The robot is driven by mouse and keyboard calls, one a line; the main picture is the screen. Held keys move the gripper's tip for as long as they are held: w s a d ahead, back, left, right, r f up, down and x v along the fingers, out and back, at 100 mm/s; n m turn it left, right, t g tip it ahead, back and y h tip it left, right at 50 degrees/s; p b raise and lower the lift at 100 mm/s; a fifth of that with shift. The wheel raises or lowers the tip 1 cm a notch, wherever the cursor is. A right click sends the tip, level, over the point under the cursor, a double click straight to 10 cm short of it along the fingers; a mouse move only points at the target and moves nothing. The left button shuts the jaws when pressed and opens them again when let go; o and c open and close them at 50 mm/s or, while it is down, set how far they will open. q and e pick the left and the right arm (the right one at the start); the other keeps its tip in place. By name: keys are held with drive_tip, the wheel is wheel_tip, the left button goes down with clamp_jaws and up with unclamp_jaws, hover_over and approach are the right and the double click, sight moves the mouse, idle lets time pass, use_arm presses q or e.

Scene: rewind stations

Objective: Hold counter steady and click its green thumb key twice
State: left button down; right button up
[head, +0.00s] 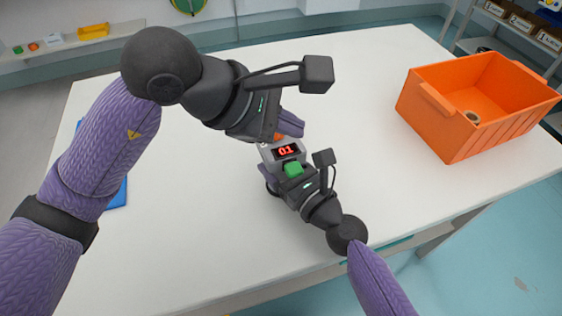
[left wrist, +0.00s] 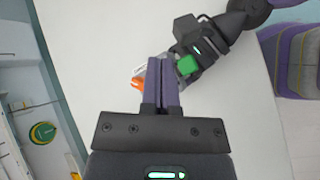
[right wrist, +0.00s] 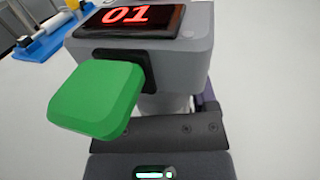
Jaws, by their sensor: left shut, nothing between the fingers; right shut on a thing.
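The counter (head: 267,152) is a small grey block over the white table. Its red display (head: 286,150) reads 01 and shows larger in the right wrist view (right wrist: 130,17). The green thumb key (head: 293,169) sticks out on the side facing my right gripper; it is large in the right wrist view (right wrist: 95,100). My right gripper (head: 300,188) is shut on the counter, its fingers mostly hidden. My left gripper (head: 289,124) is shut and empty, its fingertips beside the counter's far end near an orange part (left wrist: 137,84). Contact there is unclear.
An orange crate (head: 440,125) with a small ring-like item inside stands at the table's right. A blue item (head: 118,196) lies at the left, partly behind my left arm. The white table (head: 180,240) is otherwise mostly clear.

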sight(288, 168)
idle(0.3)
use_arm(q)
wheel_tip(288, 168, down, 6)
drive_tip(key=shift+f, duration=0.1)
idle(0.7)
idle(1.8)
drive_tip(key=shift+f, duration=0.55)
drive_tip(key=shift+r, duration=0.75)
